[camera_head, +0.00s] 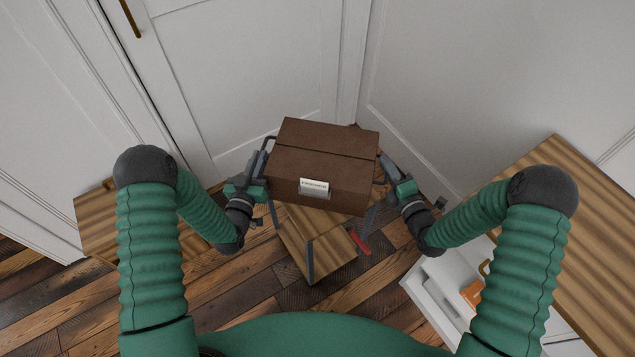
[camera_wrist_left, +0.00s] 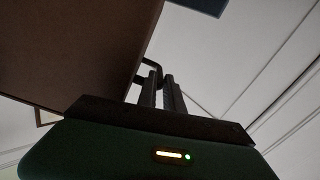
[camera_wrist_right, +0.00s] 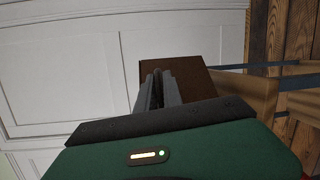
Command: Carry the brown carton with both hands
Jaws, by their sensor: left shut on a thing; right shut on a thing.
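The brown carton (camera_head: 325,160) is a dark box with a pale label (camera_head: 314,187) on its near face. It is at the middle of the head view, between my two grippers. My left gripper (camera_head: 263,164) is shut on a dark handle on the carton's left side; the left wrist view shows the fingers (camera_wrist_left: 163,85) at this handle (camera_wrist_left: 150,66) beside the carton (camera_wrist_left: 75,50). My right gripper (camera_head: 386,168) is shut at the carton's right side. The right wrist view shows its fingers (camera_wrist_right: 160,90) against the carton (camera_wrist_right: 185,72); the right handle is hidden there.
A small wooden table (camera_head: 318,245) stands below the carton; whether they touch is unclear. A red item (camera_head: 358,241) lies near it. A wood-topped cabinet (camera_head: 570,240) with an open white drawer (camera_head: 432,295) holding an orange item (camera_head: 472,292) is right. Another wooden surface (camera_head: 95,220) is left. White walls stand behind.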

